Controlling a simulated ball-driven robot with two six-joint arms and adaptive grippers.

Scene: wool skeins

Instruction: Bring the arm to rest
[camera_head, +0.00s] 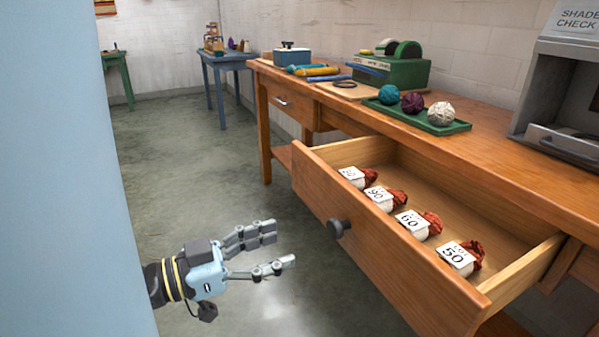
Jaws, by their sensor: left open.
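My left gripper (273,254) comes in from the lower left, with its fingers apart and nothing between them. It hangs over the grey floor, left of the open drawer (380,248) and apart from its dark round knob (338,228). Inside the drawer lies a row of red-brown wool skeins with white number tags; the nearest skein (475,254) has a tag (457,256) reading 50, and the one behind it has a tag (411,220) reading 60. My right gripper is not in view.
The wooden bench (500,140) carries a green tray (420,118) with teal, purple and cream balls, a green tape dispenser (392,70) and a grey shade-check box (565,95). A blue table (228,60) stands farther back. Floor left of the drawer is clear.

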